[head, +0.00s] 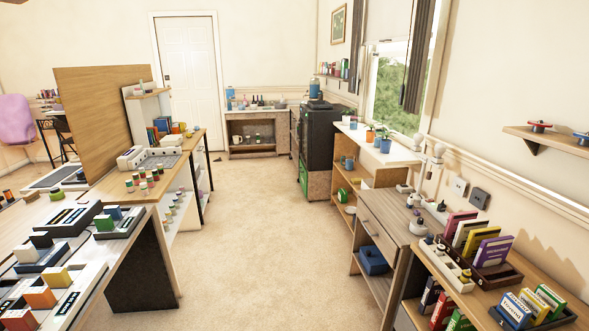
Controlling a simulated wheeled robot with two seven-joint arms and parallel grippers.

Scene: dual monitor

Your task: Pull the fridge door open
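A tall dark box-shaped appliance (318,140), which looks like the fridge, stands against the right wall toward the back of the room. It is small in the head view, and I cannot make out its handle or clearly tell whether its door is shut. A blue container (315,88) is on or behind its top. Neither of my grippers shows in the head view.
Open carpet (255,225) runs down the middle toward the fridge. A desk (155,213) with small boxes and trays lines the left. A wooden cabinet (400,228) and shelves with books line the right. A white door (187,65) and a low counter (253,112) are at the back.

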